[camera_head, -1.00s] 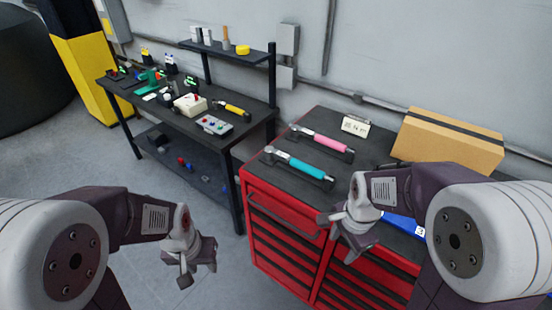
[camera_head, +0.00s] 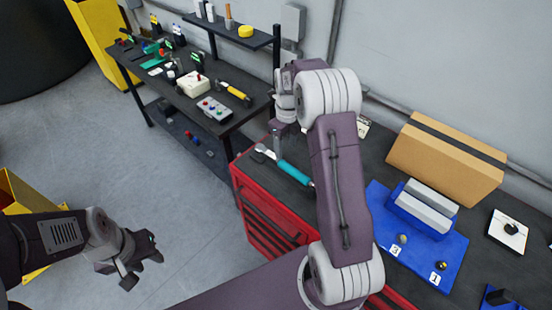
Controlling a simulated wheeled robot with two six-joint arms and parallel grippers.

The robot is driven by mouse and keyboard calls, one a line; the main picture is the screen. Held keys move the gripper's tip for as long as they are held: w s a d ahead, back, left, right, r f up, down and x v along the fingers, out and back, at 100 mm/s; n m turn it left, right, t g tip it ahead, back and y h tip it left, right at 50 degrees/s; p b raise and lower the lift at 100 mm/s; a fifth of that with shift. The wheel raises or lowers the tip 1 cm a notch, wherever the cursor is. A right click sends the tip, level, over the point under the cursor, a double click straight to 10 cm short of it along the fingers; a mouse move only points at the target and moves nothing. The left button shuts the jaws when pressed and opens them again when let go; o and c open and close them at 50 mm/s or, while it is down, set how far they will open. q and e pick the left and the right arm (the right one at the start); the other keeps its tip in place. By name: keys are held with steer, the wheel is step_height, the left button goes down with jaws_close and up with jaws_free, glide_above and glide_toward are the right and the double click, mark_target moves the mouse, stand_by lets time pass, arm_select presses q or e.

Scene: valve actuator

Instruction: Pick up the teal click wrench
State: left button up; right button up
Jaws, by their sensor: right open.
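The teal click wrench (camera_head: 294,172) lies on the dark top of the red tool cabinet (camera_head: 262,205), its metal head toward the back left. My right arm crosses in front of its handle end and hides part of it. My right gripper (camera_head: 279,130) is open and points down above the wrench's head end. I see no contact, and the exact gap is hard to tell. My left gripper (camera_head: 139,264) is open and empty over the floor at the lower left. The pink-handled wrench is hidden behind my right arm.
A cardboard box (camera_head: 445,160) stands at the back of the cabinet top. A blue mat (camera_head: 415,245) with a grey-topped block lies to its front. A black workbench (camera_head: 190,115) with a yellow-handled tool (camera_head: 233,91) stands to the left. Open floor lies between.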

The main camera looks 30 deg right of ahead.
mark_target(285, 163)
step_height(285, 163, down, 4)
steer(key=shift+r+p, duration=0.25)
steer(key=shift+p, duration=0.5)
steer(key=shift+w+d+f, duration=0.1)
steer(key=shift+f, duration=0.35)
steer(key=f+p, duration=0.1)
steer(key=f, duration=0.1)
steer(key=f+p, duration=0.1)
steer(key=shift+s+a+f+p, duration=0.25)
steer(key=shift+a+f+p, duration=0.05)
steer(key=shift+f+p, duration=0.1)
steer(key=shift+f, duration=0.4)
steer(key=shift+w+d+f, duration=0.15)
jaws_close()
